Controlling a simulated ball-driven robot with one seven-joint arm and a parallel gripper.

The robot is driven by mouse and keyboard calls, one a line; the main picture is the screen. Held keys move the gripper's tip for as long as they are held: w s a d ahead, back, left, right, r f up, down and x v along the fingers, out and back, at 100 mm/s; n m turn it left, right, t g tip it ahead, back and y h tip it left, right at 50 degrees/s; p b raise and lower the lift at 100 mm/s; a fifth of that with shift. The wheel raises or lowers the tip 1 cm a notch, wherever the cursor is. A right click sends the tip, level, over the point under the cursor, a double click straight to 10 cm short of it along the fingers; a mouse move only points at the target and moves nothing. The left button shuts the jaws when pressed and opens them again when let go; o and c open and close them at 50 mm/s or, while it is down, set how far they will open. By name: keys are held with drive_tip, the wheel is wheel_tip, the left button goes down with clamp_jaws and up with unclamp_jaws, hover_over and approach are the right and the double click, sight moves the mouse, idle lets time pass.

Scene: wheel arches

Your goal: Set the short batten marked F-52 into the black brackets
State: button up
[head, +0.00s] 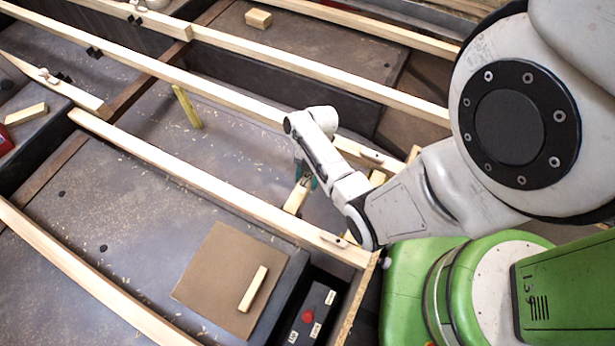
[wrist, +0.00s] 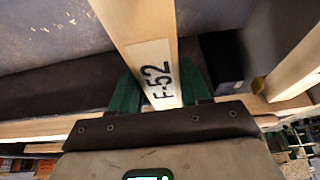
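The short batten marked F-52 (wrist: 160,75) runs up and away between my gripper's green fingers in the wrist view, with its label facing the camera. My gripper (wrist: 161,92) has a finger against each side of it. In the head view the pale batten (head: 297,197) shows below my gripper (head: 306,179), between two long rails; my wrist partly hides it. More black brackets show near another rail (head: 135,19) and by the left rail end (head: 63,77). The brackets near my gripper cannot be made out.
Long pale rails (head: 220,190) cross the dark arches diagonally. A short batten (head: 187,106) stands tilted left of my arm. A brown board (head: 209,262) with a loose wood piece (head: 252,288) lies in front, beside a red-button box (head: 308,316). A block (head: 258,18) lies at the back.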

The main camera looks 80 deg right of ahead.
drive_tip(key=o, duration=1.2)
drive_tip(key=shift+o, duration=0.2)
drive_tip(key=p+v, duration=0.3)
drive_tip(key=v, duration=0.7)
drive_tip(key=shift+d+r, duration=0.2)
drive_tip(key=shift+r, duration=0.15)
drive_tip(key=w+a+r+m+g+h, duration=0.1)
drive_tip(key=a+r+m, duration=0.1)
drive_tip(key=a+m, duration=0.45)
drive_tip(key=w+a+r+m+h, duration=0.2)
drive_tip(key=a+r+m, duration=0.1)
drive_tip(key=a, duration=0.6)
drive_tip(key=s+a+r+m+t+h, duration=0.1)
drive_tip(key=s+a+r+m, duration=0.2)
drive_tip(key=a+r+m, duration=0.35)
wheel_tip(320, 180, up, 12)
drive_tip(key=p, duration=1.2)
drive_tip(key=shift+s+n, duration=0.15)
drive_tip(key=shift+n, duration=0.15)
